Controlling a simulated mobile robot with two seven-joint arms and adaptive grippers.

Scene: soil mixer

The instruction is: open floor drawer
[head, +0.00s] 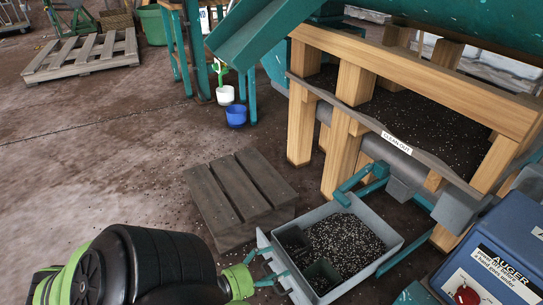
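The floor drawer (366,218) is a grey metal tray low on the ground at the bottom centre, beneath the wooden frame. It holds dark, speckled soil and small dark square compartments. Teal bars run along its sides towards the frame. My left gripper (262,271), beyond a black and green arm, is at the drawer's near left side, by its front wall and thin teal parts there. Its fingers are small and partly hidden, so I cannot tell whether they are open or grip anything. My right gripper is not in view.
A dark wooden pallet (240,192) lies just left of the drawer. A blue auger box (497,245) stands at the right. The wooden frame (347,153) with a "CLEAN OUT" label rises behind. Open floor (110,165) lies to the left.

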